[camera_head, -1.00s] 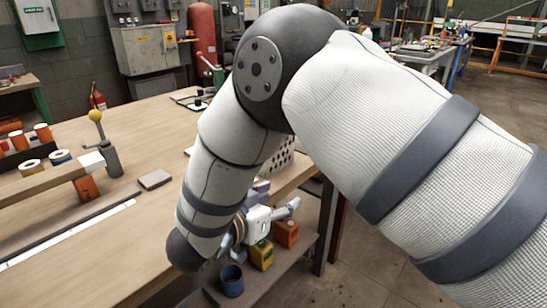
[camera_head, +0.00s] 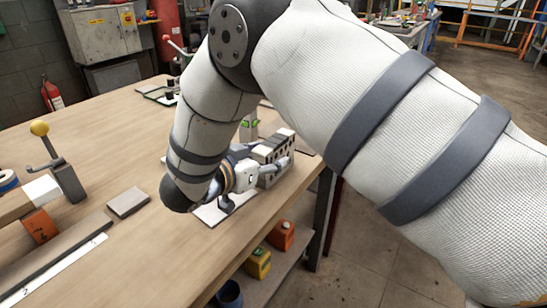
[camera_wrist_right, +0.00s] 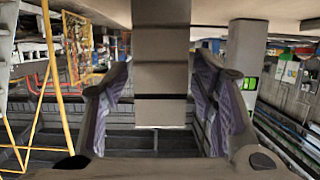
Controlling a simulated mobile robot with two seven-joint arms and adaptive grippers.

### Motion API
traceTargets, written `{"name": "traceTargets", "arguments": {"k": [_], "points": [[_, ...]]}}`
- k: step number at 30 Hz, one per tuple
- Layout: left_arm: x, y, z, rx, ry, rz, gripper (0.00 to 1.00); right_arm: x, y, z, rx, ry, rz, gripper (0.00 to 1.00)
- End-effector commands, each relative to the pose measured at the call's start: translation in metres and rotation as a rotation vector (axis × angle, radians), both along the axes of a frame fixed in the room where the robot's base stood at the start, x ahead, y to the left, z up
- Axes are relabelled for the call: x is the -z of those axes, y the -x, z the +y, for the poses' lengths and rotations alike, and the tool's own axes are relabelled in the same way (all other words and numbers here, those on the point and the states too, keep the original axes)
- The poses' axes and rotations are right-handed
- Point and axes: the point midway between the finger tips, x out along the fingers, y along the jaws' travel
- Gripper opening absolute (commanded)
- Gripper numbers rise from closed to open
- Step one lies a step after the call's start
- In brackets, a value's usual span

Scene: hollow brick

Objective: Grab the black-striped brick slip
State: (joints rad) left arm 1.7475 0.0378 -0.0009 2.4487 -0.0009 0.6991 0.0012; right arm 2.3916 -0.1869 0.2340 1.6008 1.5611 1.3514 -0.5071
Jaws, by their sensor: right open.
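My right gripper (camera_head: 263,160) is open, low over the table, beside a grey block with rows of holes (camera_head: 280,152). In the right wrist view its two fingers (camera_wrist_right: 163,75) stand apart on either side of a grey stepped column of blocks (camera_wrist_right: 160,50). A thin black line (camera_wrist_right: 160,97) crosses this column near its end. I cannot tell whether it is the black stripe of the slip or a gap. Fingers and column do not clearly touch. A pale flat plate (camera_head: 208,214) lies partly under the gripper. My left gripper is not in view.
A flat grey slab (camera_head: 128,202) lies to the left on the table (camera_head: 150,250). A lever with a yellow knob (camera_head: 40,128) stands farther left. A grey post with green marks (camera_head: 250,125) stands behind the gripper. Orange (camera_head: 281,235) and yellow (camera_head: 258,263) containers sit on the lower shelf.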

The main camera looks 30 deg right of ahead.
Motion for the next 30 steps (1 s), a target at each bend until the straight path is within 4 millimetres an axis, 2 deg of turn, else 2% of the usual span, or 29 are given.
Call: {"name": "traceTargets", "arguments": {"k": [3,5,12,14,19,20,30], "points": [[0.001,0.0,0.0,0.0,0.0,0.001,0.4,0.008,-0.008,-0.02,0.002,0.0,0.002,0.53],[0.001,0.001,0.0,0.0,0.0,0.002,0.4,0.009,-0.011,-0.027,0.003,0.0,0.001,0.53],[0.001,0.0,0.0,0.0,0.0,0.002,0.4,0.01,-0.013,-0.031,0.0,0.0,0.0,0.53],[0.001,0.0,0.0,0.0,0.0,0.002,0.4,0.01,-0.013,-0.031,0.0,0.0,0.0,0.41],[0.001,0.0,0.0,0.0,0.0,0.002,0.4,0.01,-0.013,-0.031,0.0,0.0,0.0,0.03],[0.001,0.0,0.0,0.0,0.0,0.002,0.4,0.01,-0.013,-0.03,0.0,0.0,0.0,0.0],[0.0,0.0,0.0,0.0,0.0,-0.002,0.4,0.004,-0.013,-0.03,0.001,0.001,-0.003,0.0]]}}
